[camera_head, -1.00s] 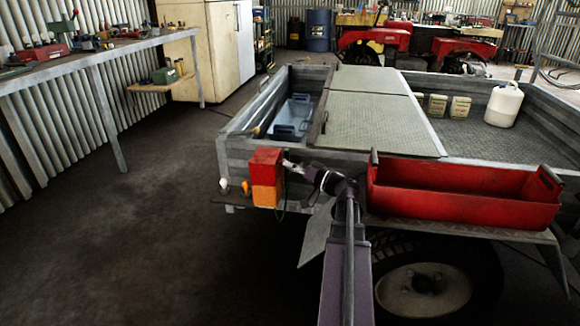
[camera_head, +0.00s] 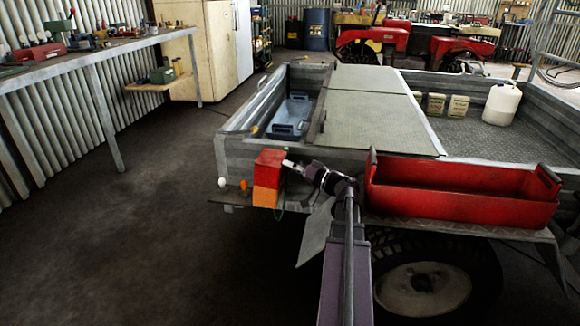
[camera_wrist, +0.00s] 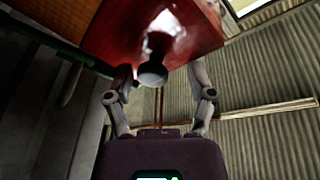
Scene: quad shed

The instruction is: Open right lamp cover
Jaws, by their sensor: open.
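The lamp (camera_head: 268,187), red above and orange below, is on the near left corner of the trailer. In the wrist view its red cover (camera_wrist: 115,35) fills the top, with a dark grey round knob (camera_wrist: 152,75) sticking out toward me. My gripper (camera_wrist: 160,85) is open, one finger on each side of the knob and apart from it. In the head view my gripper (camera_head: 292,165) is at the right side of the lamp, its fingertips small and partly hidden. The cover looks shut against the lamp.
A red open tray (camera_head: 460,205) lies on the trailer's fender to the right of my arm, above the wheel (camera_head: 422,288). The trailer wall (camera_head: 230,150) runs behind the lamp. The floor at left is clear up to the workbench (camera_head: 95,60).

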